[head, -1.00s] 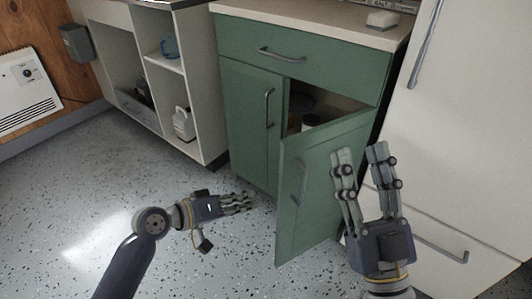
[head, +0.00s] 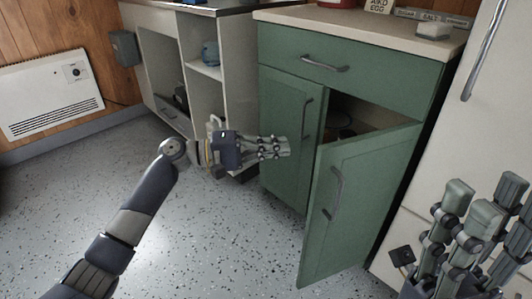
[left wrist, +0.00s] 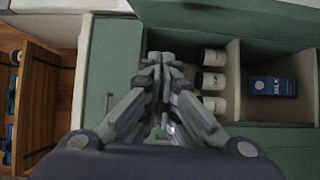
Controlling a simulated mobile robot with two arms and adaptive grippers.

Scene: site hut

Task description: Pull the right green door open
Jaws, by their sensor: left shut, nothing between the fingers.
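The right green door (head: 352,215) stands partly open, swung out from the green cabinet with its handle (head: 333,193) on its outer face. My left gripper (head: 288,147) is shut and empty. In the head view it appears in front of the closed left green door (head: 285,125), pointing right, left of the right door's free edge and apart from its handle. Its closed fingers (left wrist: 163,70) fill the middle of the left wrist view and hide part of what lies behind. My right gripper (head: 484,205) is open and empty at the lower right, partly cut off by the frame.
A closed drawer (head: 340,68) is above the doors. A white fridge (head: 450,130) stands at the right, an open white shelf unit (head: 240,70) at the left. The speckled floor is clear.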

